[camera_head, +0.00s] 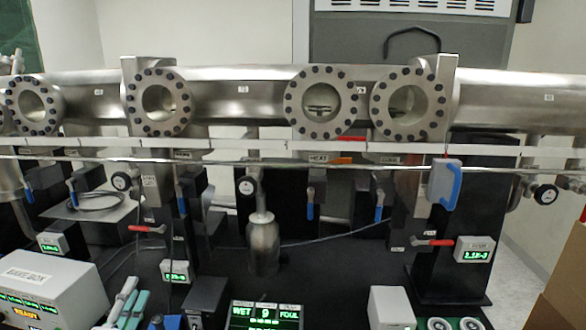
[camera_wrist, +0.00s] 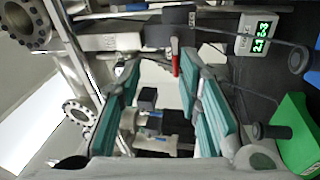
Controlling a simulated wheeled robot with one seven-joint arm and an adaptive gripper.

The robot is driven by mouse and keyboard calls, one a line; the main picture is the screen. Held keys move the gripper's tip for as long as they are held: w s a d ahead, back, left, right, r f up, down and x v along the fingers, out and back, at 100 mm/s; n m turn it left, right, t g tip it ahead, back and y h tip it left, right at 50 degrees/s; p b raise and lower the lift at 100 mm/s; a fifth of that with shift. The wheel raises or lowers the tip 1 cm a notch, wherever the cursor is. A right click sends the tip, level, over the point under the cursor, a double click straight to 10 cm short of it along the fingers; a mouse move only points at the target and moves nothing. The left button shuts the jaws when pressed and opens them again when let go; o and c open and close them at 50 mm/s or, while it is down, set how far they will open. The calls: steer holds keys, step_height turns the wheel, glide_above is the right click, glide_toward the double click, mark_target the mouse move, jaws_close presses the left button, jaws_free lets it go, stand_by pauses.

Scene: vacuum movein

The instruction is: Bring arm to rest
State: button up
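My gripper (camera_wrist: 160,80) shows in the wrist view as two teal-padded fingers, spread apart with a clear gap. Nothing is gripped; dark and metallic fittings show farther off between the fingers. In the head view my gripper (camera_head: 126,300) is low at the left, in front of the bench and to the right of the bake-box controller (camera_head: 48,285). Its lower part is cut off by the picture's edge. The rest of my arm is mostly out of view.
A steel vacuum tube (camera_head: 245,100) with round flanged ports runs across the back, with a thin rail (camera_head: 300,158) before it. A metal cylinder (camera_head: 263,245) hangs mid-bench. A green display (camera_head: 266,315) and a white box (camera_head: 391,307) stand in front. A cardboard box (camera_head: 565,285) is at right.

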steer(key=w+d+r+m+g+h, duration=0.2)
steer(key=d+r+m+g+h, duration=0.1)
steer(key=d, duration=0.7)
steer(key=w+d+r+m+g+h, duration=0.3)
steer(key=d+h, duration=0.1)
steer(key=d, duration=0.6)
steer(key=w+d+r+m+g+h, duration=0.2)
steer(key=d+r+m+g+h, duration=0.1)
steer(key=d, duration=0.7)
steer(key=s+d+r+m+g+y, duration=0.2)
steer(key=s+d+r+m+g, duration=0.3)
steer(key=d, duration=0.6)
steer(key=s+d+r+m+g+y, duration=0.1)
steer(key=s+d+g+y, duration=0.15)
steer(key=s+d, duration=0.65)
steer(key=s+d+r+m+t+y, duration=0.1)
steer(key=s+d+r+m+y, duration=0.1)
steer(key=s, duration=1.1)
steer(key=d+y, duration=0.1)
steer(key=y, duration=0.1)
steer(key=shift+s+r+m+y, duration=0.3)
steer(key=shift+r+y, duration=0.05)
steer(key=shift+r, duration=0.05)
